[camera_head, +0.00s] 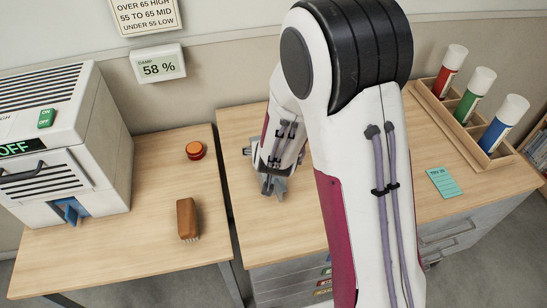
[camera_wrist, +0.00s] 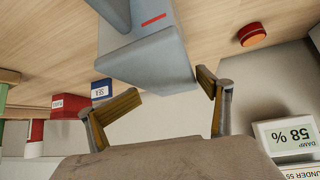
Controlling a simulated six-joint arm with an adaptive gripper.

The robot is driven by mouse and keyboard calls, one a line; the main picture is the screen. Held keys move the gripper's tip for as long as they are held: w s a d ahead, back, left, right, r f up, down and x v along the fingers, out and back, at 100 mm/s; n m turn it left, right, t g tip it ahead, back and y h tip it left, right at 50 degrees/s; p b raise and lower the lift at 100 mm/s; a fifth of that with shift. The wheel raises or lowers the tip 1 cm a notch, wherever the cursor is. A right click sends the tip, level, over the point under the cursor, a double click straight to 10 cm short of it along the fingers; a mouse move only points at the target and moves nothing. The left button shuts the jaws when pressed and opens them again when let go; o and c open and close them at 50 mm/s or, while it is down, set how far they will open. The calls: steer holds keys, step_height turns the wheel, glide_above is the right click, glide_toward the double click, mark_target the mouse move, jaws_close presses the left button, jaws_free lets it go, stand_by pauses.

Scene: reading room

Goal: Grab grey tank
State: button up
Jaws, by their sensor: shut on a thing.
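The grey tank (camera_wrist: 150,62), a blue-grey body with a short red line on it, fills the upper middle of the wrist view. My gripper (camera_wrist: 170,84) is shut on it, with one ochre-padded finger at each side of its near end. In the head view my gripper (camera_head: 273,183) is low over the left part of the right-hand table, partly behind my arm. There the tank is hard to tell from the grey gripper parts.
A white dehumidifier (camera_head: 75,150) reading OFF stands on the left table, with a brush (camera_head: 187,219) and an orange button (camera_head: 195,150). A gap separates the tables. A wooden rack (camera_head: 437,110) holds red, green and blue cylinders; a teal card (camera_head: 444,182) lies before it.

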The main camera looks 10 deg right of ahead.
steer(key=shift+f, duration=0.15)
steer(key=shift+w+d+f, duration=0.3)
steer(key=shift+w+f, duration=0.2)
steer(key=shift+f, duration=0.05)
steer(key=shift+w+d+f, duration=0.3)
steer(key=shift+w+f, duration=0.2)
steer(key=shift+f, duration=0.05)
steer(key=shift+x, duration=1)
steer(key=shift+a+r, duration=0.1)
steer(key=c, duration=1.3)
